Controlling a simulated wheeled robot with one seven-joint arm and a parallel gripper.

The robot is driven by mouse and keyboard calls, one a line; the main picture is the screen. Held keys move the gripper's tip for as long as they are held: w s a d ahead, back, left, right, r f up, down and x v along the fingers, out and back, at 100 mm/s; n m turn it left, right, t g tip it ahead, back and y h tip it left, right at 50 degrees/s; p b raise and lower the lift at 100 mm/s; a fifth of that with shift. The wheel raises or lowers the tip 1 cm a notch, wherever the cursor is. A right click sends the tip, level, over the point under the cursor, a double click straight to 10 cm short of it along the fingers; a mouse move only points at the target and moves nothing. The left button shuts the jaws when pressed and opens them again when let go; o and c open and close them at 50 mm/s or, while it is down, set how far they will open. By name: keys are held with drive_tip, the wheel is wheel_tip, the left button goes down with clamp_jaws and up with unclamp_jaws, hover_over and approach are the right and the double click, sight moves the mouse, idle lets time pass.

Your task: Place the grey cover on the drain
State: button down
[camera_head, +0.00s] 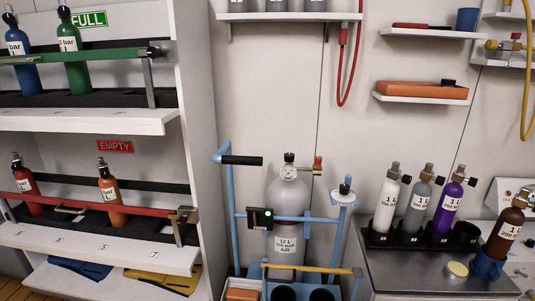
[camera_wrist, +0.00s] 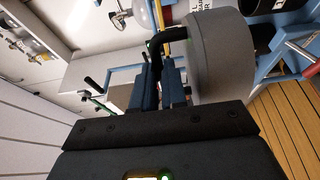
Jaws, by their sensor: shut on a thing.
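In the wrist view, my gripper (camera_wrist: 161,60) is shut on a black handle at the side of a thick, round grey cover (camera_wrist: 232,62). The cover is seen on its side, to the right of the fingers. The exact contact of the fingertips with the handle is partly hidden. My gripper and the grey cover do not show in the head view. I cannot pick out the drain in either view.
In the head view, a blue trolley (camera_head: 233,220) holds a large grey cylinder (camera_head: 287,205). A shelf rack (camera_head: 85,122) with cylinders stands left. A counter (camera_head: 430,272) with several small bottles stands right. In the wrist view, blue framing and wooden floor (camera_wrist: 285,130) lie near the cover.

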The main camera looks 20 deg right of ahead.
drive_tip(key=w+a+f+n+y, duration=0.1)
drive_tip(key=w+a+n+y, duration=0.1)
drive_tip(key=a, duration=1.2)
drive_tip(key=shift+w+y, duration=0.6)
drive_tip(key=shift+w, duration=0.65)
drive_tip(key=shift+f, duration=0.1)
wheel_tip(320, 180, up, 10)
drive_tip(key=p, duration=1)
drive_tip(key=shift+a, duration=0.1)
